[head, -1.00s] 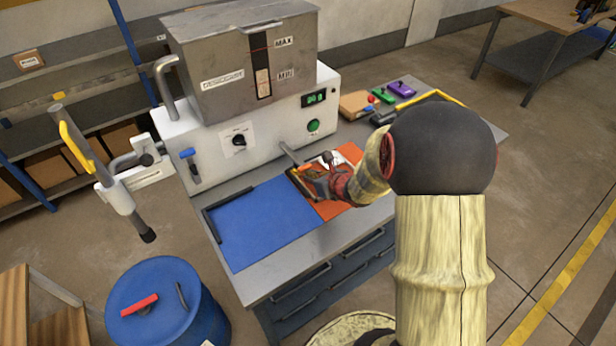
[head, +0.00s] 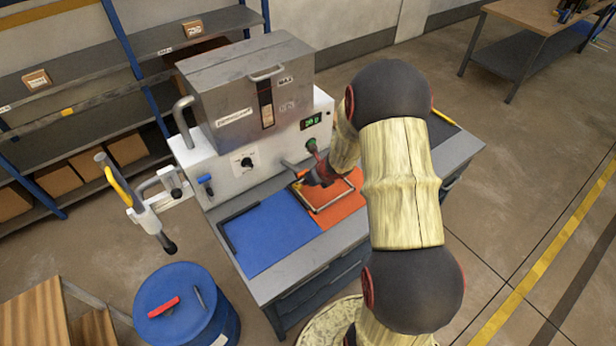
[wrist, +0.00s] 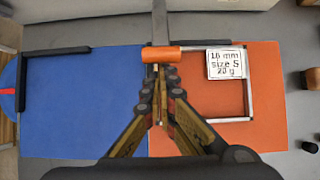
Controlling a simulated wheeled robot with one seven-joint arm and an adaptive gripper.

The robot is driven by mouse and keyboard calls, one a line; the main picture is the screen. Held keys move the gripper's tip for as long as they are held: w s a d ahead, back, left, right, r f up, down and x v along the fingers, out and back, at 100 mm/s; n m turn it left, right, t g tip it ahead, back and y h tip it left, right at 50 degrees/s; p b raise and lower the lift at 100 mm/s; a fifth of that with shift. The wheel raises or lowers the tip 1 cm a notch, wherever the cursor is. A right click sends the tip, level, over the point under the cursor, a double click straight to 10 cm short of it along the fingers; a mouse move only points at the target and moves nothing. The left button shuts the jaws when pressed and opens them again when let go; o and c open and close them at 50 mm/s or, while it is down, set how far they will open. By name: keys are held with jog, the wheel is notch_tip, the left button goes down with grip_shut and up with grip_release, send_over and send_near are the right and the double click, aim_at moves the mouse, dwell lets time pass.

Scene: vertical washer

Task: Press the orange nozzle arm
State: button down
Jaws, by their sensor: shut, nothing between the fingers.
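The nozzle arm is a grey bar with an orange cylindrical end (wrist: 162,53), at the top middle of the wrist view. In the head view its grey bar (head: 289,166) sticks out from the white machine front, and its orange end is mostly hidden by my gripper. My gripper (wrist: 160,80) is shut and empty, its fingertips right at the near side of the orange end. I cannot tell whether they touch it. In the head view my gripper (head: 308,179) is above the border of the blue and orange mats.
The blue mat (head: 265,232) and orange mat (head: 343,208) lie on the grey bench. A metal frame (wrist: 250,95) with a white size label (wrist: 226,64) lies on the orange mat. The machine with a grey tank (head: 225,95) stands behind. A blue drum (head: 190,325) stands at the front left.

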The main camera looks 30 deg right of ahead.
jog(key=shift+g, duration=0.4)
jog(key=w+r+p, duration=0.1)
jog(key=p, duration=0.2)
jog(key=r+p, duration=0.2)
jog(key=p, duration=0.1)
jog(key=w+r+p, duration=0.1)
jog(key=r+p, duration=0.1)
jog(key=shift+w+a+r+p, duration=0.1)
jog(key=shift+w+r+p, duration=0.1)
jog(key=shift+w+p, duration=0.2)
jog(key=w+r+p, duration=0.6)
jog(key=w+p, duration=0.3)
jog(key=shift+w+a, duration=0.15)
jog(key=shift+w, duration=0.15)
jog(key=shift+r, duration=0.15)
jog(key=v, duration=1.1)
jog(key=shift+s+r, duration=0.3)
